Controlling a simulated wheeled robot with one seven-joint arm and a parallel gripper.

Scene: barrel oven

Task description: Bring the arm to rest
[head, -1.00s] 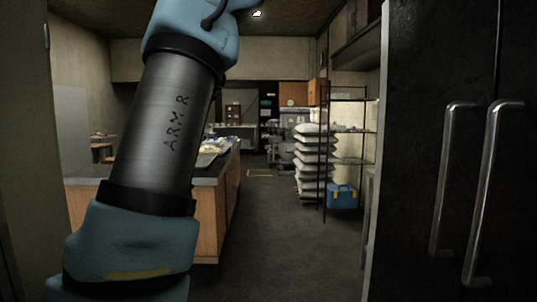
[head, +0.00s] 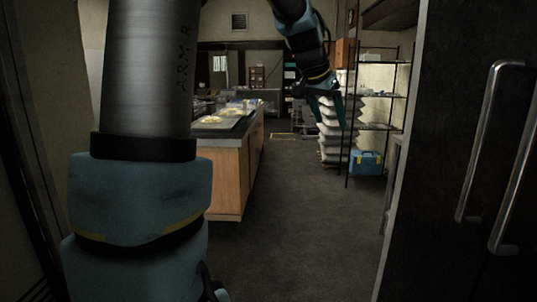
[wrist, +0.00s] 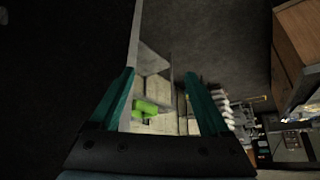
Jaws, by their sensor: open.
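My arm rises at the left of the head view, bends above the picture's top edge and comes back down near the middle. My gripper (head: 327,97) hangs at its end in front of the shelf and the stack of white sacks. In the wrist view my gripper (wrist: 166,95) shows two green fingers spread wide with nothing between them. The fingers are apart from everything around them.
A dark cabinet (head: 450,150) with metal handles stands close at the right. A wooden counter (head: 232,170) with a grey top is at left of centre. A black wire shelf (head: 378,127), white sacks (head: 331,140) and a blue box (head: 366,163) stand beyond. The floor (head: 290,220) between is clear.

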